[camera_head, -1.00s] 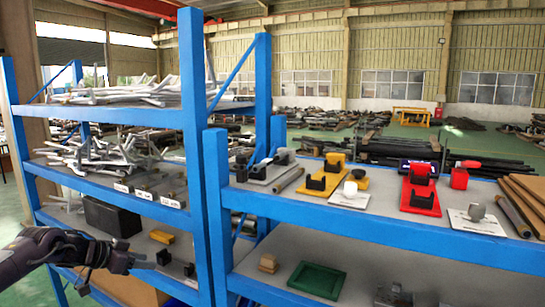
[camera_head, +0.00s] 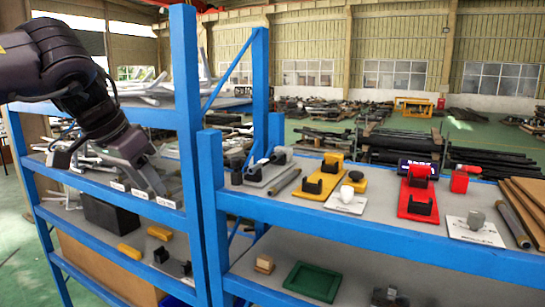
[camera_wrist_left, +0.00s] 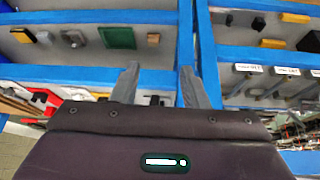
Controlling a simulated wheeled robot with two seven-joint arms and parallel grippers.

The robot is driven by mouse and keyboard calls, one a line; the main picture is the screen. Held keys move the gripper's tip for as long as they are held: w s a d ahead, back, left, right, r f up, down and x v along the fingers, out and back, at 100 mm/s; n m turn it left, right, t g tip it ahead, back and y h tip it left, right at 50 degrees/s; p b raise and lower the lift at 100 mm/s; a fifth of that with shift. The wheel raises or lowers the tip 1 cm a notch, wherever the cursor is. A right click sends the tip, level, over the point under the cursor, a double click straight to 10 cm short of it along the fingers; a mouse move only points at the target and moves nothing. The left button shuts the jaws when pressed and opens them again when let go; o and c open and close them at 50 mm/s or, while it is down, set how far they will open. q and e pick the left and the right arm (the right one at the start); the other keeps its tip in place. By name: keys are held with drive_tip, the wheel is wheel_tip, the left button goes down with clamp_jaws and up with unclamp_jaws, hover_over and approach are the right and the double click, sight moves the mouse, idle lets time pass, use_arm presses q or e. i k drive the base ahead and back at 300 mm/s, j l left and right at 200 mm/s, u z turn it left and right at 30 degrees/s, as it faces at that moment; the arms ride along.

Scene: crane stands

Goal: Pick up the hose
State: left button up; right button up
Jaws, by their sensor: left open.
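No object is clearly marked as the hose. A thin grey tube (camera_head: 283,182) lies on the upper shelf of the right rack, left of the yellow-based item. A longer grey tube (camera_head: 514,217) lies near that shelf's right end, beside brown boards. My left gripper (camera_head: 108,172) is open and empty in front of the left rack's middle shelf, pointing down, and hides part of that shelf. Its two fingers (camera_wrist_left: 158,82) also show apart in the wrist view, before a blue post. It is well left of both tubes. My right gripper is not in view.
Blue posts (camera_head: 211,200) stand between the racks. A green tray (camera_head: 314,281) lies below.

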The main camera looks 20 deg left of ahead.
sight(251, 169)
drive_tip(key=i+l, duration=0.1)
drive_tip(key=i, duration=0.6)
drive_tip(key=i+l, duration=0.1)
drive_tip(key=i, duration=0.55)
